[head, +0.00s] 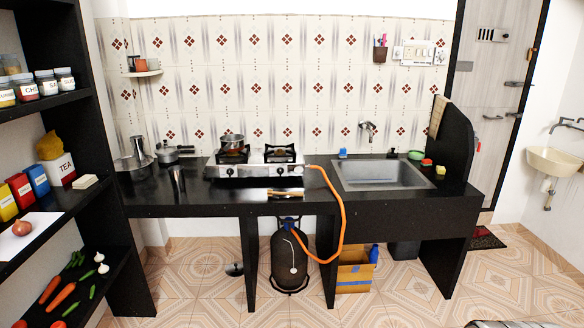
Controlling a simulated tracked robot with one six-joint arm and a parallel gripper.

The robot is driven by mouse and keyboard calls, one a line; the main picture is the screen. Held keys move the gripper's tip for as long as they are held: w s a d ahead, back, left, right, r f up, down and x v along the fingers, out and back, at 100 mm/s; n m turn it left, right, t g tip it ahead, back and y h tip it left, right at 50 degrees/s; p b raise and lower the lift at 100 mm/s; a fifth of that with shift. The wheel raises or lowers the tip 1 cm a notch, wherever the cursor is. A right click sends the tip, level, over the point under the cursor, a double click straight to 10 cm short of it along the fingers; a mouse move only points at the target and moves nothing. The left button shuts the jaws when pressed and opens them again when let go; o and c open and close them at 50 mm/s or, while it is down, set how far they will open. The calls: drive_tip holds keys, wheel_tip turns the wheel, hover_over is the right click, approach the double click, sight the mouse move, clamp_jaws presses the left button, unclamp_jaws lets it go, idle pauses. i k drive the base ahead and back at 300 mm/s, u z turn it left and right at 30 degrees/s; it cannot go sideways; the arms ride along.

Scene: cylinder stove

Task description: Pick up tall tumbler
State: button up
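A tall steel tumbler (177,180) stands upright on the black counter (215,200), near its front edge and left of the gas stove (256,163). It is shiny and dark, and nothing in front of it hides it. My gripper is not in view, so its distance from the tumbler and its opening cannot be seen.
A pressure cooker (174,153) and a steel vessel (138,150) stand behind the tumbler. A black shelf unit (98,120) is at the left. A rolling pin (286,193) lies before the stove. An orange hose (343,215) hangs over the counter edge. Tiled floor (205,290) is open in front.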

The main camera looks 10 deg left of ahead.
sight(176, 173)
drive_tip(key=u, duration=0.2)
drive_tip(key=i, duration=1.45)
drive_tip(key=u, duration=0.7)
drive_tip(key=i, duration=0.65)
drive_tip(key=u, duration=0.75)
drive_tip(key=i, duration=0.5)
drive_tip(key=u, duration=1.1)
drive_tip(key=i, duration=1.2)
drive_tip(key=u, duration=0.35)
